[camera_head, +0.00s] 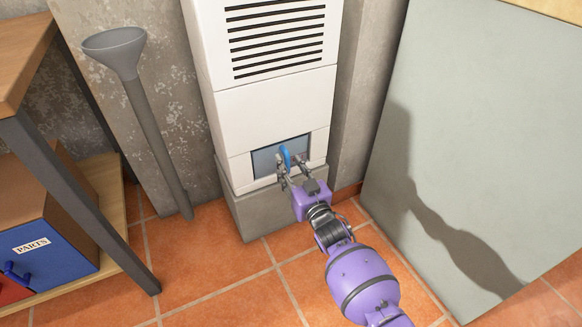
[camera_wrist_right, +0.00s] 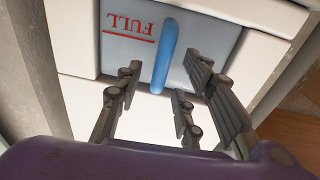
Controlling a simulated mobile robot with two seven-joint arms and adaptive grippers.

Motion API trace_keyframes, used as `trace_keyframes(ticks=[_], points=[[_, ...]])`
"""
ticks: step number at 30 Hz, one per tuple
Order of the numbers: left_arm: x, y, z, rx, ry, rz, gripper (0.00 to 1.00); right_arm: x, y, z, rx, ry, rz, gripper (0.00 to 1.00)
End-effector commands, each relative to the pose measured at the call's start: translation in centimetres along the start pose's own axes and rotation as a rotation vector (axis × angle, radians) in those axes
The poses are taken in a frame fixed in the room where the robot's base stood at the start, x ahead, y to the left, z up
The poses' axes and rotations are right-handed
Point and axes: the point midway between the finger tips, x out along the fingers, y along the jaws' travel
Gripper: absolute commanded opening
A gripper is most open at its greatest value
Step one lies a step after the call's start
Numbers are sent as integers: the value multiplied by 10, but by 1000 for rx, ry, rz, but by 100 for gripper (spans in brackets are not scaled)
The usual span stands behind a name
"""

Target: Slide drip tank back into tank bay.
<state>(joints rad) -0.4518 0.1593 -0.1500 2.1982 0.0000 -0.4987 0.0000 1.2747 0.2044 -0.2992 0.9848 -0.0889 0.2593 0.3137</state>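The drip tank (camera_head: 265,161) shows as a grey-blue front face in the bay opening low in the white dehumidifier (camera_head: 275,108). In the right wrist view the tank face (camera_wrist_right: 205,45) bears a red "FULL" mark and an upright blue handle (camera_wrist_right: 166,55). The handle also shows in the head view (camera_head: 285,156). My right gripper (camera_head: 290,163) is at the tank front. Its fingers (camera_wrist_right: 158,95) are apart, with the handle's lower end between them and gaps on both sides. How deep the tank sits is hard to tell. My left gripper is out of view.
The dehumidifier stands on a concrete block (camera_head: 262,213). A grey funnel pipe (camera_head: 140,95) stands left of it. A bench with a blue "PARTS" box (camera_head: 50,250) is at the left. A pale grey panel (camera_head: 480,130) fills the right. Tiled floor lies clear in front.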

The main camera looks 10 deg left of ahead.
Motion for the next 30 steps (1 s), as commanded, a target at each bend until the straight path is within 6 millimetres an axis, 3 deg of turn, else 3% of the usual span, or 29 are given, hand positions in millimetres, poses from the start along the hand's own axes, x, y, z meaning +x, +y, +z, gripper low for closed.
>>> trace_keyframes(ticks=[8, 21, 30], points=[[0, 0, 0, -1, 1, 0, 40, -22, 1, 2, -1, -1, 1, 35], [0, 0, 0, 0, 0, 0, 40, -106, 0, 0, -1, 1, 0, 35], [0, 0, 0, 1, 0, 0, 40, -120, 0, -1, 0, 2, -1, 35]])
